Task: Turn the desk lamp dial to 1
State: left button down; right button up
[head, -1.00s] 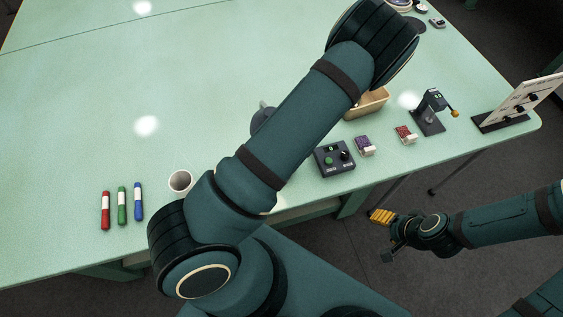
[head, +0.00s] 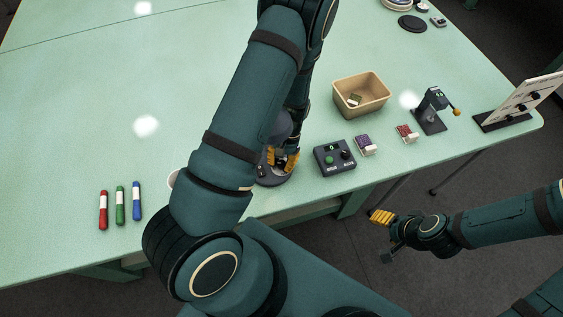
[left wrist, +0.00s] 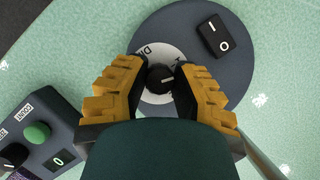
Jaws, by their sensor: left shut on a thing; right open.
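The desk lamp's round dark base (head: 272,180) stands near the table's front edge, mostly behind my left arm in the head view. In the left wrist view the base (left wrist: 225,75) carries a dark dial knob (left wrist: 160,77) on a white plate, with letters partly hidden. My right gripper (head: 381,216) is open and empty, off the table's front edge.
A black rocker switch (left wrist: 217,36) sits on the base near the fingers. A control box (head: 334,158) with a green button stands to the right. Beyond are a tan bin (head: 361,95), small blocks and a lever device (head: 431,110). Several markers (head: 120,205) lie left.

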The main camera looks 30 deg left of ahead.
pick_arm(q)
jog(key=shift+s+f+n+h, duration=0.1)
jog(key=shift+n+h, duration=0.6)
jog(key=shift+n, duration=1)
jog(key=shift+b, duration=0.3)
jog(key=c, duration=0.7)
grip_release()
jog(key=v, duration=0.7)
jog(key=shift+r, duration=0.35)
